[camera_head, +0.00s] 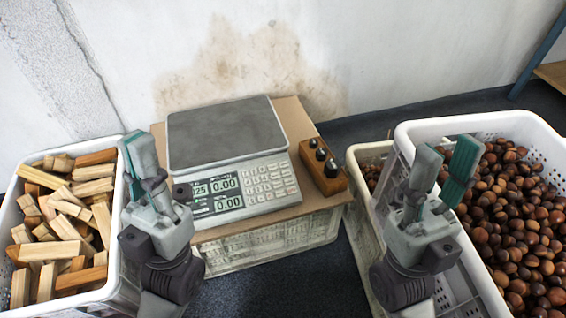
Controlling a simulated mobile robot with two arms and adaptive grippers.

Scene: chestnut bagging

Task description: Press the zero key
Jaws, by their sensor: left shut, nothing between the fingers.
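A digital scale (236,187) with a flat dark grey weighing plate (224,132) stands on a cardboard sheet. Its displays (213,194) read figures including 0.00. A white keypad (270,183) lies to their right; single key labels are too small to read. My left gripper (147,142) is shut and empty, fingers pointing up, left of the scale and apart from the keypad. My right gripper (446,155) is open and empty, fingers apart, in front of the chestnut crate on the right.
A white crate of wood blocks (118,165) stands at the left. A white crate (478,123) of chestnuts (515,215) stands at the right. A wooden block with black knobs (323,167) sits right of the scale. The scale's cardboard (290,112) rests on a pale crate (270,243).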

